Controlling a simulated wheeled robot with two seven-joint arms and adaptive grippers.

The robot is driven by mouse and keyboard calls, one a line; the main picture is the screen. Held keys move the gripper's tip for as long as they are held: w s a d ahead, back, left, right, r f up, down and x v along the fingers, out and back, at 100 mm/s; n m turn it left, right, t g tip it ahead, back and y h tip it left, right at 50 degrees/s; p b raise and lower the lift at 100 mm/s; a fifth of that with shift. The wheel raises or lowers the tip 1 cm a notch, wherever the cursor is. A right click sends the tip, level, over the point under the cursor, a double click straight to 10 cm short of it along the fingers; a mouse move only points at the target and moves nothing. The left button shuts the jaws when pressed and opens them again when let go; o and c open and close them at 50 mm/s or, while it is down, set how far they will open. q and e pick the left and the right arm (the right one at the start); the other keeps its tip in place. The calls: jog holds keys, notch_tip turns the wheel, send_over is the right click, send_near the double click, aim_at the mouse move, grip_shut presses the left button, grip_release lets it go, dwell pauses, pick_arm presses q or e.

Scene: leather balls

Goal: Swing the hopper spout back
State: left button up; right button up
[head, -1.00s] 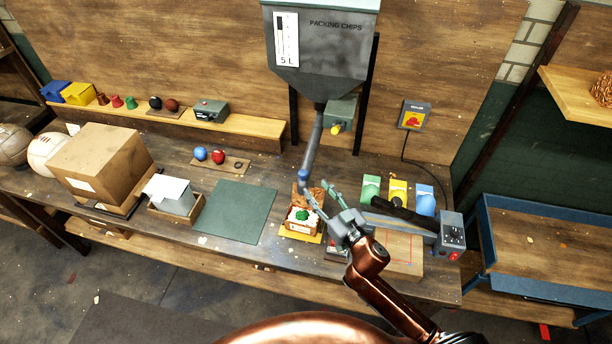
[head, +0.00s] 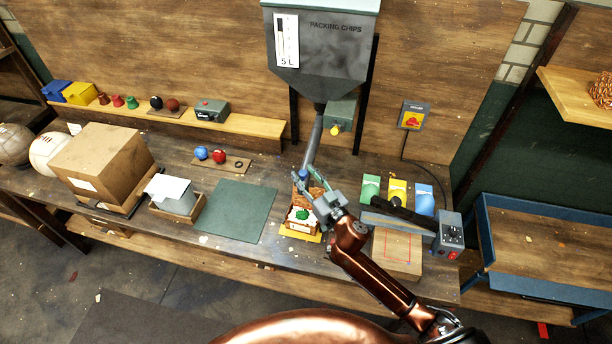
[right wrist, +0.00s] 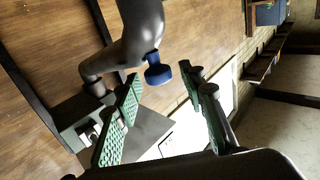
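The grey hopper (head: 325,62), marked PACKING CHIPS, hangs over the bench. Its grey spout (head: 313,138) slants down and left towards a small open box (head: 293,224). The right wrist view shows the spout (right wrist: 140,38) with a blue knob (right wrist: 158,73) at its end. My right gripper (head: 302,171) is open at the spout's lower end. In the right wrist view, its two green-padded fingers (right wrist: 162,92) stand apart, with the knob in the gap between them. Contact with the knob cannot be made out. My left gripper is not in view.
The small box holds a green item and white chips on a yellow plate. Green, yellow and blue packets (head: 398,193) and a sealer-like device (head: 450,232) stand to the right. A dark green mat (head: 236,212) lies clear to the left.

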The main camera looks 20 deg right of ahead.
grip_shut()
dwell(0.3)
jog(key=shift+w, duration=0.1)
